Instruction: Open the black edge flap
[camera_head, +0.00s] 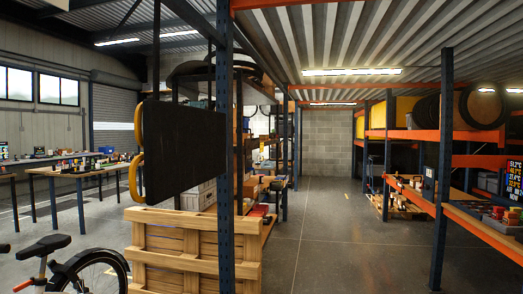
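A black rectangular panel (184,150), which looks like the edge flap, stands upright left of the middle, above a wooden crate. Two yellow loops, like handles (138,178), sit one above the other at its left edge. Dark vertical bars rise above the panel. A dark blue rack post (225,230) stands at its right side and hides part of what lies behind. I cannot tell how the panel is fixed or whether it is open. Neither of my grippers is in view.
The slatted wooden crate (190,249) stands below the panel. A bicycle (62,265) is at the lower left, near workbenches (88,172). Orange-beamed racks (436,136) line the right. The concrete aisle (335,225) between is clear.

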